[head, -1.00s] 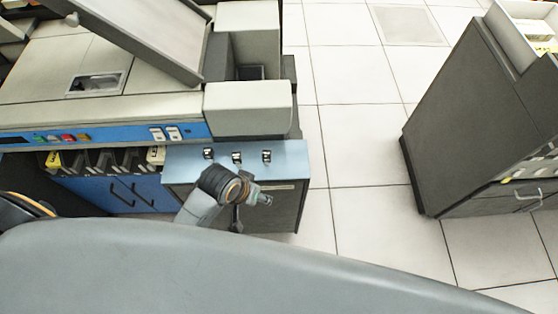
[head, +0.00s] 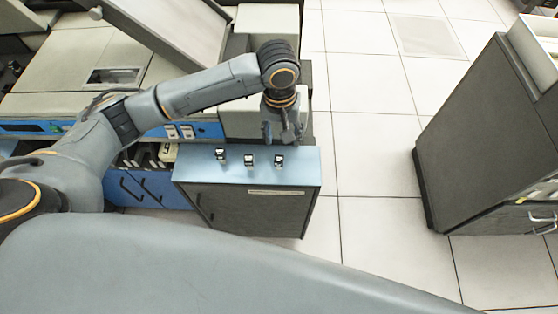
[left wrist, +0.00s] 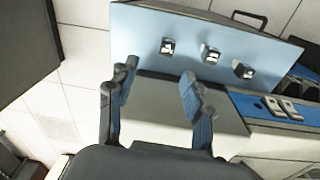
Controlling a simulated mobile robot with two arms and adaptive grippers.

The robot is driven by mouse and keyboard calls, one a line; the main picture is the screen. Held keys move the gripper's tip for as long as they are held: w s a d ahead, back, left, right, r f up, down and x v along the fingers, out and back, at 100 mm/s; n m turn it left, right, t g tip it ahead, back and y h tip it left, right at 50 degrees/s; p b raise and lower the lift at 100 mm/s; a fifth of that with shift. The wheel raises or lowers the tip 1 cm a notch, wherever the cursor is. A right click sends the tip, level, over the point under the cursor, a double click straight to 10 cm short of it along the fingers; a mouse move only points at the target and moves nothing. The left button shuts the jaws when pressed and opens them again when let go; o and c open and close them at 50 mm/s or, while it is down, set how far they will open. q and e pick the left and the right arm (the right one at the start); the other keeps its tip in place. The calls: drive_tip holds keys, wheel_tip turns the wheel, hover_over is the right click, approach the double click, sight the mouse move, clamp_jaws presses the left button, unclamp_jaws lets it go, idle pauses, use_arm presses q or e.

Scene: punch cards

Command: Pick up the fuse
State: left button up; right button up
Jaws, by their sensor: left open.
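Three small black-and-silver pieces stand in a row on the light blue top (head: 300,178) of a dark cabinet: a left one (head: 220,155), a middle one (head: 249,160) and a right one (head: 279,160). They are too small to tell which is the fuse. My left gripper (head: 282,138) points down by the back edge of the blue top, behind the right piece. In the left wrist view, its fingers (left wrist: 157,85) are spread and empty. The three pieces (left wrist: 210,55) show beyond the fingertips there, apart from them. My right gripper is not in view.
A card machine with a blue control panel (head: 205,130) and sloping cover (head: 165,30) stands left of and behind the cabinet. A dark grey cabinet (head: 465,130) stands at the right. Tiled floor (head: 375,160) between them is clear.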

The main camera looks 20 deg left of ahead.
sight(279, 157)
use_arm(q)
drive_tip(key=shift+n+y, duration=0.3)
drive_tip(key=f, duration=0.4)
drive_tip(key=f+p, duration=0.1)
drive_tip(key=f, duration=0.3)
drive_tip(key=a+f, duration=0.1)
drive_tip(key=f, duration=0.3)
drive_tip(key=shift+w+f, duration=0.15)
drive_tip(key=shift+f, duration=0.25)
clamp_jaws()
